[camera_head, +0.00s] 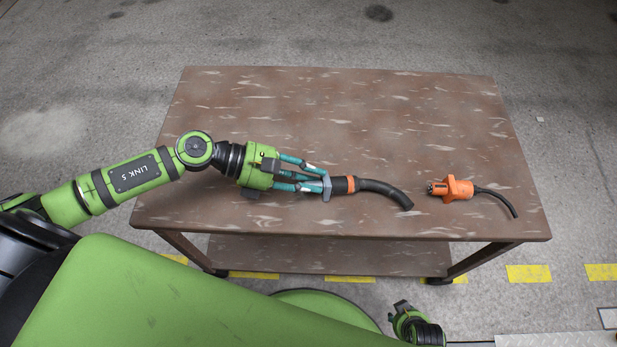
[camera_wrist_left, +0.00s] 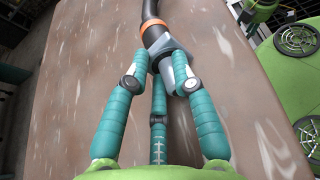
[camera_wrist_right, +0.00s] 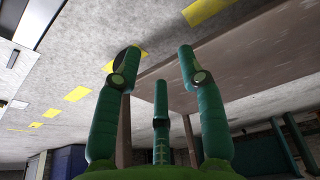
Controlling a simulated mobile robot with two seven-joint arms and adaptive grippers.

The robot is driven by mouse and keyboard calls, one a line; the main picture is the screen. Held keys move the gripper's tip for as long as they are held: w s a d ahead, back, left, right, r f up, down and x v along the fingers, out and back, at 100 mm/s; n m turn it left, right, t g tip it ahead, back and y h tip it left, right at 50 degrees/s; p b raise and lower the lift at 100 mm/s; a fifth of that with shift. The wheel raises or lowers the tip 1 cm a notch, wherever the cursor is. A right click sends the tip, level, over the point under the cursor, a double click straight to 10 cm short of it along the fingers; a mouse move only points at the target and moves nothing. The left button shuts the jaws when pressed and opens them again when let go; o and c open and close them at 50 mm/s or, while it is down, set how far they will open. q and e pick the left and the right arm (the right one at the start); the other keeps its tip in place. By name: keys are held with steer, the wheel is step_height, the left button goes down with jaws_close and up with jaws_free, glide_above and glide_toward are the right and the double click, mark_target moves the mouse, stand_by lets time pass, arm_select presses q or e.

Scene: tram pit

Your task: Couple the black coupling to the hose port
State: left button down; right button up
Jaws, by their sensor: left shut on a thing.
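My left gripper (camera_head: 325,184) is shut on the black coupling (camera_head: 341,185), a dark cylinder with a grey flange at the gripper, an orange band and a curved black hose at its far end. It lies low over or on the table top; I cannot tell which. In the left wrist view the fingers close around its grey end (camera_wrist_left: 178,68), and the orange band (camera_wrist_left: 152,24) shows ahead. My right gripper (camera_wrist_right: 155,60) is open and empty, fingers apart, beside the table below its top. I cannot make out a hose port in any view.
The brown marbled table (camera_head: 330,110) is mostly bare behind the coupling. An orange connector (camera_head: 455,188) with a black cable lies near its right edge. A lower shelf (camera_head: 330,255) sits beneath. Yellow floor dashes (camera_head: 528,274) run along the front.

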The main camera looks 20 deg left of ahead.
arm_select(q)
steer(key=shift+s+f, duration=0.1)
steer(key=shift+f, duration=0.1)
steer(key=c, duration=1)
jaws_free()
steer(key=shift+f, duration=0.1)
steer(key=shift+c, duration=0.2)
